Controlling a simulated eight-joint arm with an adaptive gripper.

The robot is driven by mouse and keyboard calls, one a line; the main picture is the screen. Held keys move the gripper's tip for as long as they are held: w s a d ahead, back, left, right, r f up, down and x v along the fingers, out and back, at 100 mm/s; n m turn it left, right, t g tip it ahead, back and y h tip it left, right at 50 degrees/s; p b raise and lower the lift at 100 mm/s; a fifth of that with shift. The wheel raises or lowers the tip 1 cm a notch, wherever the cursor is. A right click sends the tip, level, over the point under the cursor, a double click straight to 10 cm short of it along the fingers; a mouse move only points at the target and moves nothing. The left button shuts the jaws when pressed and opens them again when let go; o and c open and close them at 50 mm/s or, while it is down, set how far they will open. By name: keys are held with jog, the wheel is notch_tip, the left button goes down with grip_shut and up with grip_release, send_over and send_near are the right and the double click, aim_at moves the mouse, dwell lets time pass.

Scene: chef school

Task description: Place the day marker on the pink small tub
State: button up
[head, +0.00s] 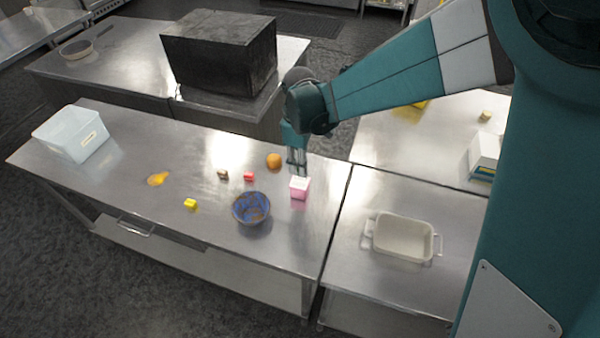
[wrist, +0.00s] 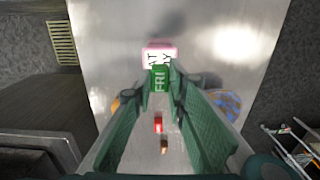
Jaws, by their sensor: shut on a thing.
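The pink small tub (head: 300,188) stands upright on the steel table, near its right end. In the wrist view its pink edge and white lettered face (wrist: 160,48) show just beyond my fingertips. The day marker (wrist: 160,79) is a small green piece with white letters reading "FRI". My gripper (wrist: 160,88) is shut on it, and the marker partly covers the tub's lettering. In the head view my gripper (head: 297,168) points down just above the tub. The marker is not clearly visible there, and I cannot tell whether it touches the tub.
A blue patterned bowl (head: 251,208) stands left of the tub. An orange (head: 274,160), a red block (head: 249,177), a brown block (head: 223,174) and a yellow block (head: 190,203) lie nearby. A pale bin (head: 72,134) is far left; a white dish (head: 402,238) is right.

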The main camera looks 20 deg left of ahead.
jog(key=shift+f, duration=0.15)
jog(key=shift+f, duration=1.95)
jog(key=shift+f, duration=0.15)
jog(key=o, duration=0.8)
jog(key=shift+c, duration=0.2)
jog(key=shift+r, duration=0.2)
jog(key=shift+r, duration=6)
